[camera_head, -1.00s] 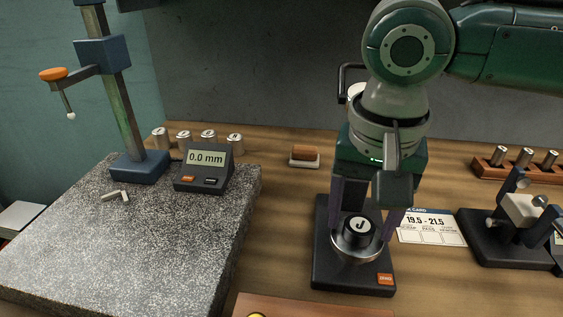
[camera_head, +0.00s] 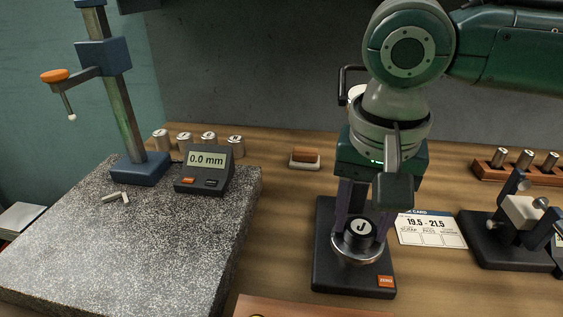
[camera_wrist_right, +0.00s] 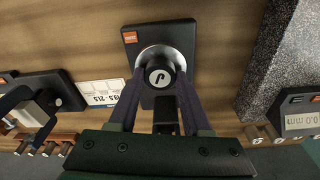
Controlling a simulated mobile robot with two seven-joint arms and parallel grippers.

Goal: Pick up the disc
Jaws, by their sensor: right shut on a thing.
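The disc is a short black round piece (camera_head: 361,229) with a white J label on top. It sits over a shiny metal plate (camera_head: 357,259) on a dark rectangular base (camera_head: 335,278) with an orange tag. My right gripper (camera_head: 360,224) points down and its purple fingers are shut on the disc from both sides. In the right wrist view the label shows upside down on the disc (camera_wrist_right: 160,77), between the two fingers. I cannot tell any gap under the disc. My left gripper is not in view.
A speckled granite block (camera_head: 110,250) with a gauge stand (camera_head: 128,110) and a 0.0 mm display (camera_head: 206,160) fills the left. A printed card (camera_head: 432,230) and a dark fixture (camera_head: 500,240) stand to the right. Several small cylinders are at the back left.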

